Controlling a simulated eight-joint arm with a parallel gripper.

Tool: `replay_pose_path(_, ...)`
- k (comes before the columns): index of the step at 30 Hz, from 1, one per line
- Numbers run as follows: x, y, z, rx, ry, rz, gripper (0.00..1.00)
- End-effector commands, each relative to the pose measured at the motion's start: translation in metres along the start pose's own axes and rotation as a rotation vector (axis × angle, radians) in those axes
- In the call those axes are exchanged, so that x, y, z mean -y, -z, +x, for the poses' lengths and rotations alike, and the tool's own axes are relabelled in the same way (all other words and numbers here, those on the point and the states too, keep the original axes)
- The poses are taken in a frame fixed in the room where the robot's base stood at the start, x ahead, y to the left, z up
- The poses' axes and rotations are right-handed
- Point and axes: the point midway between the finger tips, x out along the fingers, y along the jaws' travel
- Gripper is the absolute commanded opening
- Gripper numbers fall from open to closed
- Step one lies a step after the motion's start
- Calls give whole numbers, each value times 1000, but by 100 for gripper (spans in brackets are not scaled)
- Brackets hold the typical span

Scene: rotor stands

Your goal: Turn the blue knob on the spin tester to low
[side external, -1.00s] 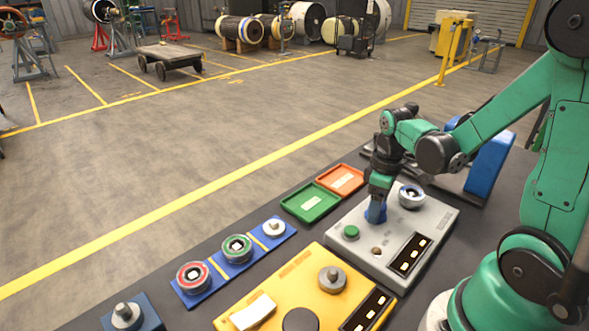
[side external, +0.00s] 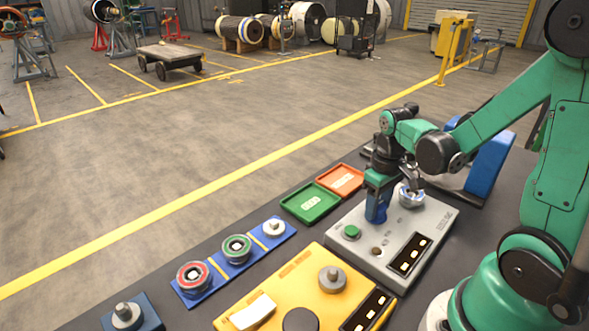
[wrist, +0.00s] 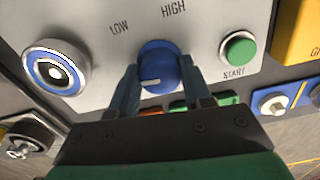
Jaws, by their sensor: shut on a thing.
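The spin tester (side external: 425,222) is a light grey box on the dark bench, also seen in the wrist view (wrist: 105,55). Its blue knob (wrist: 157,64) sits below the printed LOW and HIGH labels, LOW on the left. A short white mark on the knob lies towards its lower left in the wrist view; I cannot tell its exact setting. My gripper (wrist: 158,78) is shut on the blue knob, one finger on each side. In the side view my gripper (side external: 376,212) points down onto the tester, and its fingers mostly hide the knob.
A green START button (wrist: 238,49) and a blue-ringed spindle (wrist: 55,70) flank the knob. A yellow box (side external: 285,285) stands in front of the tester. A green tray (side external: 311,203) and an orange tray (side external: 341,181) lie behind its left side.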

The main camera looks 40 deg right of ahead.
Motion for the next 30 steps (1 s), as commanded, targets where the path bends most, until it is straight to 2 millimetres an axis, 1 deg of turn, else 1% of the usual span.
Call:
replay_pose_path(9,0,1,0,-2,1,301,0)
replay_pose_path(18,0,1,0,-2,1,567,0)
replay_pose_path(24,0,1,0,-3,1,704,0)
replay_pose_path(30,0,1,0,-3,1,793,0)
